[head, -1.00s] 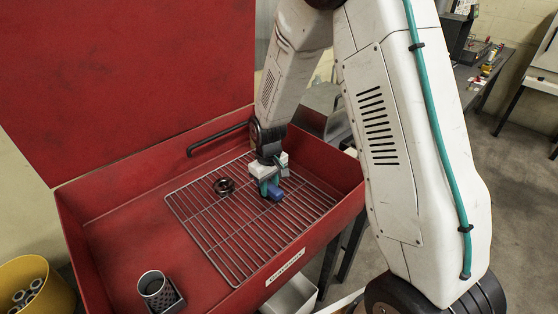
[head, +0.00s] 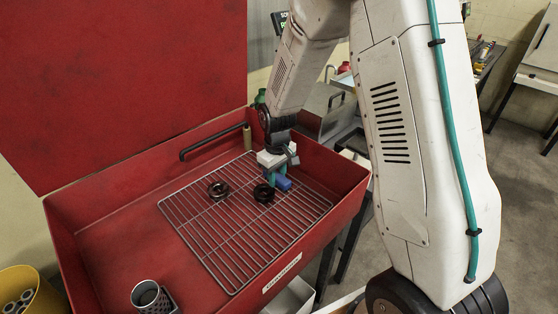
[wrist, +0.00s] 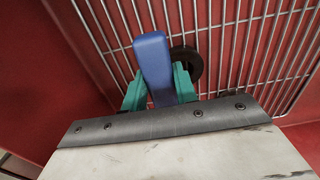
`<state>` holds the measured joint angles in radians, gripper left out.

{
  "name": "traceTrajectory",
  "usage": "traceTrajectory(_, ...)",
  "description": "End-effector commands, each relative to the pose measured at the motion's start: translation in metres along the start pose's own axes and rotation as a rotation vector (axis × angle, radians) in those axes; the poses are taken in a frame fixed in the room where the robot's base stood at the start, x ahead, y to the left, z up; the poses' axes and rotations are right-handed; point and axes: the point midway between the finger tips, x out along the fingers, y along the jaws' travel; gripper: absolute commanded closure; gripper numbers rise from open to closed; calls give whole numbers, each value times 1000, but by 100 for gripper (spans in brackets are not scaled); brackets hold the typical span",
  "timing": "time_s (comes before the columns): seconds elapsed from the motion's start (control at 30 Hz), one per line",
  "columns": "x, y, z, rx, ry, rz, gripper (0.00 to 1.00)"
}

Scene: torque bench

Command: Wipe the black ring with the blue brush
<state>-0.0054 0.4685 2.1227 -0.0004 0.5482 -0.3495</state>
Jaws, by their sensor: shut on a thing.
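My gripper (head: 273,177) has teal fingers shut on the blue brush (head: 284,183), above the wire rack inside the red basin. The brush also shows in the wrist view (wrist: 153,62), between the two teal fingers (wrist: 158,92). A black ring (head: 263,195) lies on the rack just left of and below the brush in the head view. A second dark ring (head: 218,189) lies further left on the rack. In the wrist view one dark ring (wrist: 194,66) shows behind the brush, partly hidden. I cannot tell whether the brush touches it.
The wire rack (head: 232,240) is otherwise bare. A perforated metal cup (head: 148,296) stands at the basin's front left. A bent black handle (head: 205,145) and a tan cylinder (head: 247,137) are near the basin's back wall (head: 160,160). A yellow bin (head: 22,292) is outside at left.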

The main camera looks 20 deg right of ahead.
Motion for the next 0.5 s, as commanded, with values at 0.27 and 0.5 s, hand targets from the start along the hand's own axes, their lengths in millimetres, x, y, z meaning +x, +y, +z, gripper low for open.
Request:
traceTrajectory(0.27,-25,-2,-1,-3,0,0,90)
traceTrajectory(0.5,-46,-2,-1,-2,0,0,90)
